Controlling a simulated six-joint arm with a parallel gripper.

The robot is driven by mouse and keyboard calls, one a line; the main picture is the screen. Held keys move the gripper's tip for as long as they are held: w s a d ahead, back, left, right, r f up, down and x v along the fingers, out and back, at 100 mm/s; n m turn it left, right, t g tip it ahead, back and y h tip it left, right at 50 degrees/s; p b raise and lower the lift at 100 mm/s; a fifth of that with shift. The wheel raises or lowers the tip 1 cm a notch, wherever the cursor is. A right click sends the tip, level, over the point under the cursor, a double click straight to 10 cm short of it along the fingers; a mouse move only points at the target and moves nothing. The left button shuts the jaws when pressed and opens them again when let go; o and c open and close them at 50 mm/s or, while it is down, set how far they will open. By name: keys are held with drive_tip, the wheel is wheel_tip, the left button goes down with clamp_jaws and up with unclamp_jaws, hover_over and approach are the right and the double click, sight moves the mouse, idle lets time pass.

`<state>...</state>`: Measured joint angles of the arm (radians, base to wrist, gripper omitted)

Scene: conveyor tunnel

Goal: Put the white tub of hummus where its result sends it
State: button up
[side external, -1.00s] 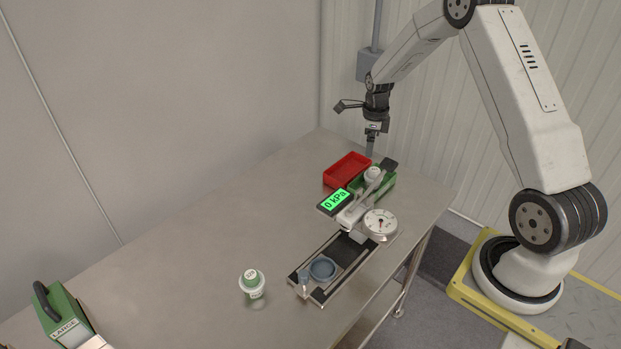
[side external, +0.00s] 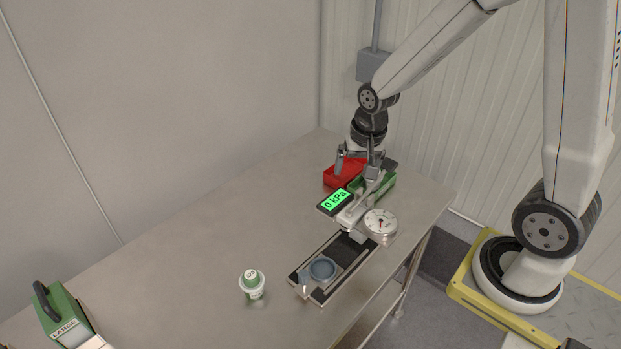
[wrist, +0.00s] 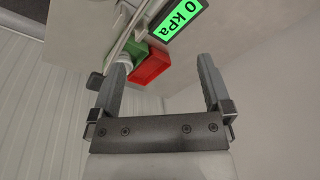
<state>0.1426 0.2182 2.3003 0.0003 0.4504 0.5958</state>
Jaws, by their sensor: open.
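A small white tub with a green label or lid (side external: 252,284) stands upright on the table, left of the tester. Another white tub shows inside the green bin (wrist: 125,60) in the wrist view; in the side view my gripper mostly hides it. I cannot tell from the print which is hummus. The green bin (side external: 387,183) and the red bin (side external: 340,175) stand side by side at the table's far end. The tester display (side external: 335,200) is green and reads 0 kPa. My gripper (side external: 358,168) is open and empty, low over the bins.
The tester has a round dial gauge (side external: 381,223) and a black bed (side external: 330,292) with a blue cup (side external: 322,268). A green case marked LARGE (side external: 62,315) stands at the near left. The middle of the table (side external: 210,250) is clear.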

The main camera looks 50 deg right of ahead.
drive_tip(key=s+a+n, duration=0.5)
drive_tip(key=s+n, duration=0.1)
drive_tip(key=n, duration=0.2)
drive_tip(key=shift+s+r+t, duration=0.3)
